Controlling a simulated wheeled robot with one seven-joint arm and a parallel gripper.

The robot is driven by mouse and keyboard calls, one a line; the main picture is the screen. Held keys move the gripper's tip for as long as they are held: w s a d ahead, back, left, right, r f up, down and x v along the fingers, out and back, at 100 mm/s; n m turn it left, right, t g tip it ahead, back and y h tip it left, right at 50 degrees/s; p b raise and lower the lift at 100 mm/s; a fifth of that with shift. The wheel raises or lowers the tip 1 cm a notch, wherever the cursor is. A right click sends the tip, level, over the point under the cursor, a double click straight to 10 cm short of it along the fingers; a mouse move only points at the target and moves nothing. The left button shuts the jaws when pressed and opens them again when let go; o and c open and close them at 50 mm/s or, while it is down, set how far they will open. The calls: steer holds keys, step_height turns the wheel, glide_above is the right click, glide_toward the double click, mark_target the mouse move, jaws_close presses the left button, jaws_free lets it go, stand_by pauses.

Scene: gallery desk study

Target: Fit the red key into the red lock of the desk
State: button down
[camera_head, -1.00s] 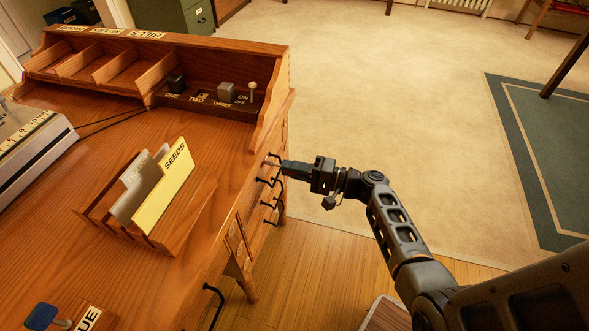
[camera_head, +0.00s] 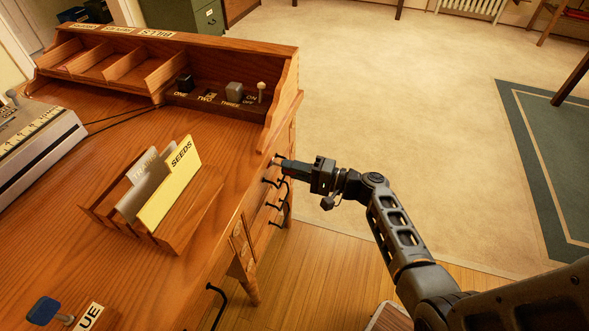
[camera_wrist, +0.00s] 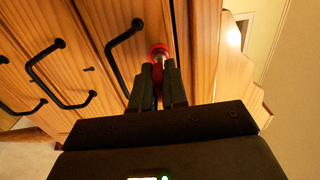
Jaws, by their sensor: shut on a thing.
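The red lock (camera_wrist: 159,50) is a red ring on the desk's wooden drawer front in the wrist view. The red key (camera_wrist: 157,73) is between the fingers of my gripper (camera_wrist: 158,80), with red showing between them. Its silver shaft (camera_wrist: 160,59) points into the ring; I cannot tell how deep it sits. In the head view my gripper (camera_head: 283,166) is shut at the right side of the desk (camera_head: 120,150), close to the drawer front. The key is mostly hidden there.
Black drawer handles (camera_wrist: 124,52) stick out left of my gripper in the wrist view. A seeds file rack (camera_head: 185,235) and a row of switches (camera_head: 234,90) are on the desk. The carpet (camera_head: 400,100) right of the desk is open.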

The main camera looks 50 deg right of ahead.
steer(key=c, duration=1.1)
jaws_free()
steer(key=shift+o, duration=0.5)
steer(key=o, duration=0.4)
steer(key=shift+s+d+b, duration=0.1)
steer(key=shift+s+b, duration=0.2)
